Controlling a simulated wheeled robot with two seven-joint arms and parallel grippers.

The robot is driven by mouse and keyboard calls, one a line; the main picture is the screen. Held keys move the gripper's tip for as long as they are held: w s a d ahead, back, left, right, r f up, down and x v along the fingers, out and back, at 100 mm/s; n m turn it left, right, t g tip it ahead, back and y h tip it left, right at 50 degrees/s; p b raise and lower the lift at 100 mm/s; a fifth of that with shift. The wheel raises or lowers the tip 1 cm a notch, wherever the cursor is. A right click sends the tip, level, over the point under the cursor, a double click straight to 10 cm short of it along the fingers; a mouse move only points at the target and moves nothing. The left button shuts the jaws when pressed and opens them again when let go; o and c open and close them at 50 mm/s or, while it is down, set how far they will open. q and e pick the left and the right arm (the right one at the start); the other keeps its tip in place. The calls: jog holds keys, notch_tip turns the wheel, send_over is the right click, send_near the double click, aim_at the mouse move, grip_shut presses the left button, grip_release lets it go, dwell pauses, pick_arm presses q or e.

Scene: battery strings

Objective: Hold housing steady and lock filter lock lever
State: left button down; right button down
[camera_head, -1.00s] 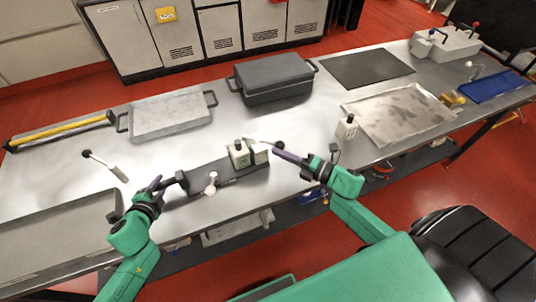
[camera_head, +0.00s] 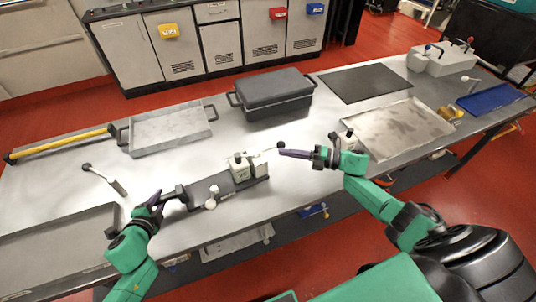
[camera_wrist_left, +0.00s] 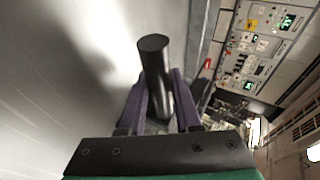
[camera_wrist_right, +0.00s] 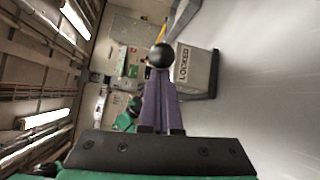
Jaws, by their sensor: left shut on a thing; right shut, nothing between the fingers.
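The filter housing (camera_head: 203,188) is a long dark grey block lying on the bench, with a cream block (camera_head: 240,168) on its right part. My left gripper (camera_head: 155,201) is shut on the black handle at the housing's left end; the left wrist view shows this handle (camera_wrist_left: 155,75) between the fingers. The lock lever, a thin pale rod with a black ball knob (camera_head: 281,144), reaches out to the right from the cream block. My right gripper (camera_head: 284,153) is shut and empty, its tips at the knob. In the right wrist view the knob (camera_wrist_right: 160,55) is just beyond the fingertips, beside a block marked LOCKED (camera_wrist_right: 195,70).
A small white bottle-like part (camera_head: 347,138) stands behind my right gripper, by a shallow metal tray (camera_head: 395,130). A dark lidded box (camera_head: 275,95) stands behind the housing. A loose black-knobbed lever part (camera_head: 103,178) is at the left.

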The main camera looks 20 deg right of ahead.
pick_arm(q)
jog(key=shift+s+a+f, duration=0.15)
jog(key=shift+s+f, duration=0.05)
jog(key=shift+f, duration=0.2)
pick_arm(e)
jog(key=shift+w+d, duration=0.15)
jog(key=shift+d, duration=0.05)
jog(key=s+a, duration=0.2)
jog(key=s, duration=0.2)
pick_arm(q)
jog(key=c, duration=0.7)
grip_release()
jog(key=shift+w, duration=0.1)
jog(key=shift+o, duration=0.9)
jog(key=shift+w, duration=0.3)
pick_arm(e)
jog(key=s+d, duration=0.2)
jog(key=d, duration=0.6)
jog(key=shift+s+d+f, duration=0.15)
jog(key=shift+s+d, duration=0.05)
jog(key=shift+d, duration=0.1)
